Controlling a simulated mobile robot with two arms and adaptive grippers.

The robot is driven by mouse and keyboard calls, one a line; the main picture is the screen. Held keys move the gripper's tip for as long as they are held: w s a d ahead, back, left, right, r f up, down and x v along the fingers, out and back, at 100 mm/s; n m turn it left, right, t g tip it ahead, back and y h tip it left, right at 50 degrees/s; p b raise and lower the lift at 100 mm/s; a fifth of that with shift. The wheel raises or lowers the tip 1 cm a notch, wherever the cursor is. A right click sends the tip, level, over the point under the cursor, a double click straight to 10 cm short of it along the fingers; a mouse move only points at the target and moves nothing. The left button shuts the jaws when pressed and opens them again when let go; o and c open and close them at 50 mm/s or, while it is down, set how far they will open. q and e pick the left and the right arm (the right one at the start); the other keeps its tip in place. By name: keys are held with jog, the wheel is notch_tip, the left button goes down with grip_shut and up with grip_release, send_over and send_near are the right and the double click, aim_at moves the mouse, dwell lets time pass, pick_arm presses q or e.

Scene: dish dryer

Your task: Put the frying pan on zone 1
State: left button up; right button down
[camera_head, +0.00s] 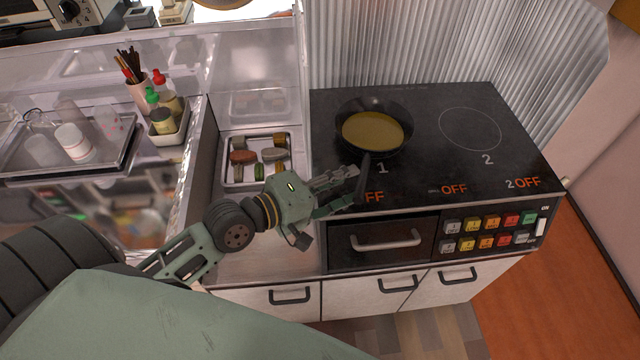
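The frying pan (372,130) is dark with a yellowish-brown inside. It rests on the black cooktop at the left burner, above the printed number 1, and covers the ring of zone 1. Its dark handle (363,177) points toward the front edge. My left gripper (350,188) is at the handle's front end, with its two fingers spread apart. The fingertips are close to the handle; whether they touch it is hard to tell. My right gripper is out of view.
Zone 2 (470,130) on the cooktop (430,177) is an empty ring. Left of the cooktop stands a metal tray (228,180) with several food pieces. Further left are a tray of cups (75,145) and sauce bottles (165,105). A drawer and coloured buttons are below the cooktop.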

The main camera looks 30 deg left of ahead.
pick_arm(q)
jog(key=v, duration=0.4)
jog(key=shift+s, duration=0.3)
jog(key=shift+v, duration=1)
dwell(0.3)
dwell(0.8)
